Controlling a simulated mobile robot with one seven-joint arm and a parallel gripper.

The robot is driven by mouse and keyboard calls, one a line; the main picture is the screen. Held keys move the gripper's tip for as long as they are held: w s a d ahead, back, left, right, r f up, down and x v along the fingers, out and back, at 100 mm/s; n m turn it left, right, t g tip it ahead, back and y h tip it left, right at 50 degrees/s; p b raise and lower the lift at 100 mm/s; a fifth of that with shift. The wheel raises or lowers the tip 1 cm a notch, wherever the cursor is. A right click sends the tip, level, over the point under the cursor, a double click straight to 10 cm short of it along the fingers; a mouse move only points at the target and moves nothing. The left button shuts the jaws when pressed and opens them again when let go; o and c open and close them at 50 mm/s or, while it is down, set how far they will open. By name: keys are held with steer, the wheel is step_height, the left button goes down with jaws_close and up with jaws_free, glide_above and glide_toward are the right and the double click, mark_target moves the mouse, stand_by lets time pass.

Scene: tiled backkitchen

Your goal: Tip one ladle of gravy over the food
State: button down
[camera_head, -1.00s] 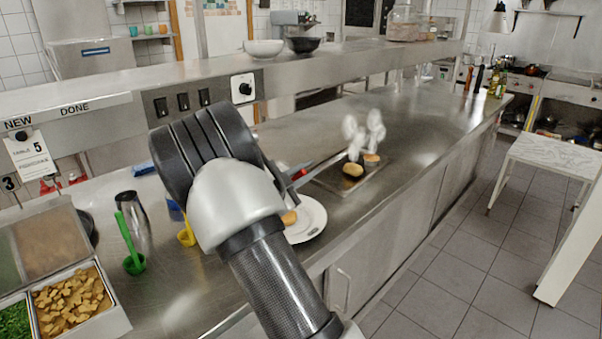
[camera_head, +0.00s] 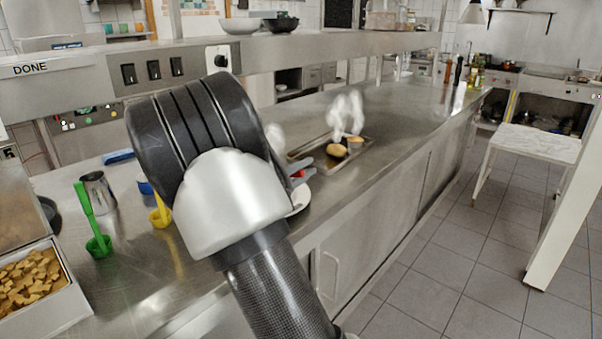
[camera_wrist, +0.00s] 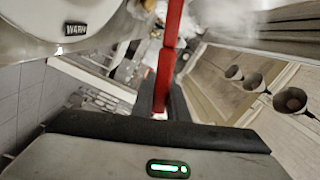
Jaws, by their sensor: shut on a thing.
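My gripper (camera_wrist: 160,105) is shut on a red handle (camera_wrist: 168,60), which runs up and away from the fingers in the wrist view. The handle's far end is unclear there, so I cannot tell whether it carries gravy. In the head view my arm hides most of the gripper, and only a bit of the red handle (camera_head: 297,174) shows. A white plate (camera_head: 301,202) is mostly hidden behind my arm, and its food is not visible. Beyond it, a dark sunken tray (camera_head: 310,150) holds a golden round item (camera_head: 337,150) and a small orange-topped one (camera_head: 354,142), under white steam.
A green cup with a green handle (camera_head: 98,246), a metal pitcher (camera_head: 98,192) and a yellow cup (camera_head: 160,217) stand left of my arm. A bin of brown pieces (camera_head: 30,280) is at lower left. A shelf runs above the counter.

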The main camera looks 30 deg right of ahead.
steer(key=w+a+r+n+p, duration=0.3)
steer(key=w+r+n+p, duration=0.4)
steer(key=p, duration=0.5)
steer(key=w+a+r+n+p, duration=0.4)
steer(key=w+r+n+p, duration=0.2)
steer(key=p, duration=0.7)
steer(key=shift+w+a+r+n, duration=0.3)
steer(key=shift+w+r+n, duration=0.1)
steer(key=shift+w+r, duration=0.9)
steer(key=shift+s+r, duration=0.15)
steer(key=shift+s, duration=0.05)
